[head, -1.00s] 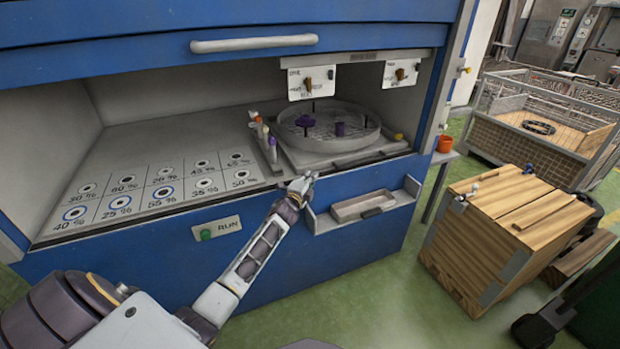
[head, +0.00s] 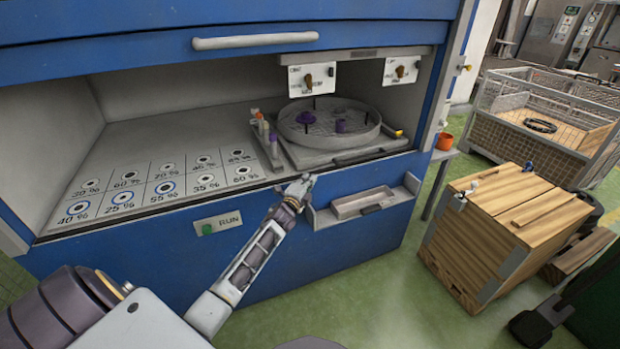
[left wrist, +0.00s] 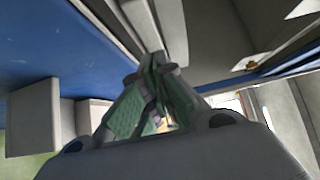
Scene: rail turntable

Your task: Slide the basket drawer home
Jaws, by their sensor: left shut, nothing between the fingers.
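The basket drawer (head: 300,158) is a grey sliding tray on the cabinet floor, at the right of the opening. A round grey basket (head: 330,137) with purple pieces sits on it. A dark handle bar (head: 372,154) runs along its front edge. My left gripper (head: 306,179) is shut and empty, just in front of the cabinet's front edge, below the drawer's left front corner. I cannot tell whether it touches the edge. In the left wrist view its green-padded fingers (left wrist: 153,62) meet at their tips beside a grey edge. My right gripper is not in view.
A small shelf tray (head: 350,206) juts from the blue front, right of my left gripper. Switch plates (head: 313,79) hang above. A wooden crate (head: 500,235) stands on the floor at right.

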